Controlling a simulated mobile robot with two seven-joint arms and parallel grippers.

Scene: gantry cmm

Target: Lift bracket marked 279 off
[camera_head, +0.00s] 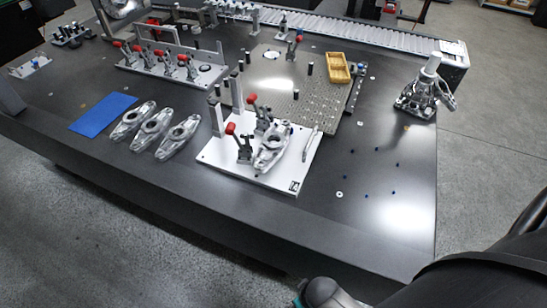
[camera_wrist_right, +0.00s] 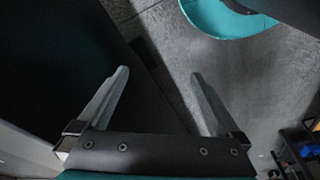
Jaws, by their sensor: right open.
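Three silver cast brackets lie in a row on the dark table in the head view: a left one (camera_head: 132,120), a middle one (camera_head: 153,130) and a right one (camera_head: 179,137). Another bracket (camera_head: 271,150) sits on a white fixture plate (camera_head: 245,174) among red-handled clamps (camera_head: 241,143). No 279 marking is legible on any bracket. My right gripper (camera_wrist_right: 159,74) is open and empty in the right wrist view, with floor and a dark surface behind it and no bracket near. My left gripper is out of view.
A blue mat (camera_head: 103,115) lies left of the brackets. A perforated plate (camera_head: 285,85) with a yellow tray (camera_head: 338,68), another clamp fixture (camera_head: 170,66) and a metal stand (camera_head: 425,90) occupy the table. The table's front right is mostly clear, with small blue pins.

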